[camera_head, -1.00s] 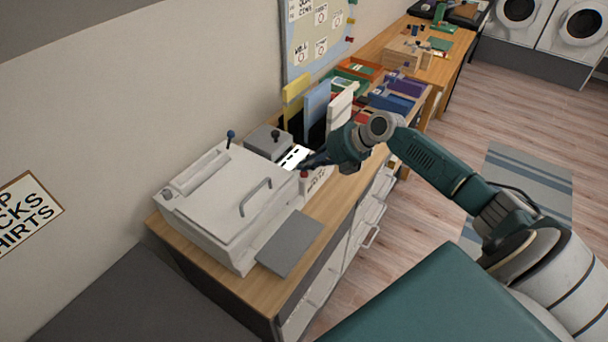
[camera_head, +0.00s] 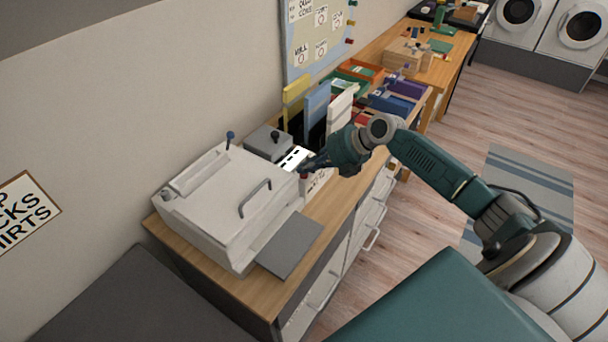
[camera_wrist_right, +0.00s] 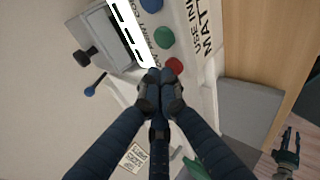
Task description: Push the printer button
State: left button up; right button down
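A white panel with a red button (camera_wrist_right: 174,66), a green button (camera_wrist_right: 164,37) and a blue button (camera_wrist_right: 152,4) shows in the right wrist view. Beside it is a small grey machine (camera_head: 267,142) with a white, black-dashed sheet (camera_head: 294,158) at its front. My right gripper (camera_head: 307,167) is shut and empty over this panel; in the wrist view its fingertips (camera_wrist_right: 160,76) are together just beside the red button. I cannot tell whether they touch it. What appears to be my left gripper (camera_wrist_right: 287,145) is low right there, its fingers apart.
A large white lidded machine (camera_head: 222,206) with a handle stands on the wooden counter (camera_head: 265,298), a grey plate (camera_head: 289,245) before it. Upright coloured folders (camera_head: 317,106) and trays stand behind the panel. The wall is on the left; open floor (camera_head: 410,235) lies right.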

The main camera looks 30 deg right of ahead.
aim_at(307, 175)
jog(key=shift+f, duration=0.25)
jog(key=shift+r, duration=0.15)
dwell(0.4)
jog(key=shift+r, duration=0.65)
jog(key=shift+r, duration=0.15)
jog(key=shift+r+p, duration=1.15)
jog(key=shift+r, duration=1.25)
jog(key=shift+s+d+f, duration=0.1)
